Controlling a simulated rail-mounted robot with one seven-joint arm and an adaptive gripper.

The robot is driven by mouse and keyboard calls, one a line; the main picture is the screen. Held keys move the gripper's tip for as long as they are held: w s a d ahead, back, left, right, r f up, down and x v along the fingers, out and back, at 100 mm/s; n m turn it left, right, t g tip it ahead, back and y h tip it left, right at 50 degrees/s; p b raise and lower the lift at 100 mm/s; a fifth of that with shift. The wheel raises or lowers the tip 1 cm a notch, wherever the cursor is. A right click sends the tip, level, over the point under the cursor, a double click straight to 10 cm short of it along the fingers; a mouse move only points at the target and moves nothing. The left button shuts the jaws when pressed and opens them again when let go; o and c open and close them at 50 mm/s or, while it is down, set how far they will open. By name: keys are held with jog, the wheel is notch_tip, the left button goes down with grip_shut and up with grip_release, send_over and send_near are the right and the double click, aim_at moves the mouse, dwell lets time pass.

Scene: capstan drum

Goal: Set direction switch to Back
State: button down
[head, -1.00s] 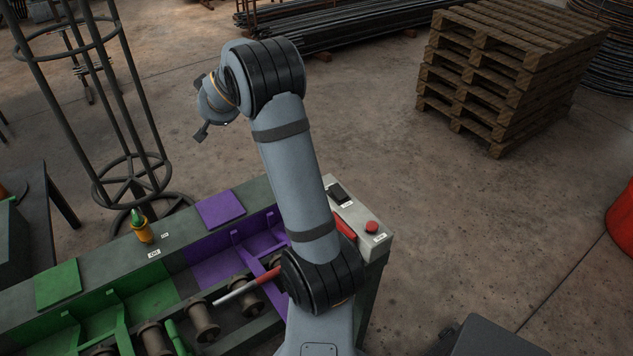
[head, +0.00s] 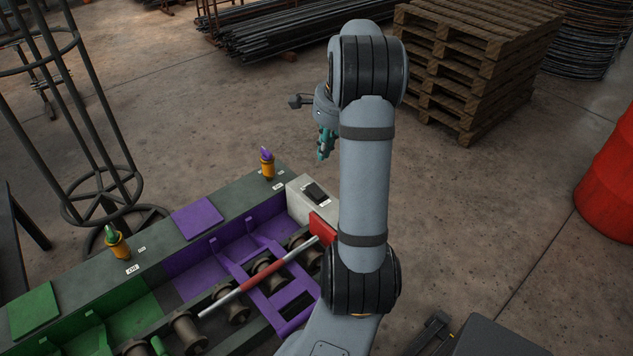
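A black rocker switch (head: 315,192) sits on top of a light grey control box (head: 297,195) at the right end of the machine; its lettering is too small to read, so I cannot tell its position or whether it is the direction switch. An orange-based knob with a purple top (head: 267,163) and one with a green top (head: 116,242) stand on the machine's back ledge, with small white labels beside them. My gripper (head: 325,145), with teal fingers pointing down, hangs in the air above and beyond the control box, apart from it. Its fingertips overlap too much to judge their opening.
The machine has purple (head: 197,218) and green (head: 35,311) sections, rollers and a red-and-white bar (head: 266,276). A wire cage (head: 100,150) stands at left. Stacked pallets (head: 470,70) and a red barrel (head: 611,175) are at right.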

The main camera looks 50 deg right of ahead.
aim_at(313, 188)
jog(key=p+x, duration=0.2)
jog(key=x, duration=1.2)
jog(key=shift+d, duration=0.1)
jog(key=shift+r+p, duration=0.1)
jog(key=shift+p, duration=0.65)
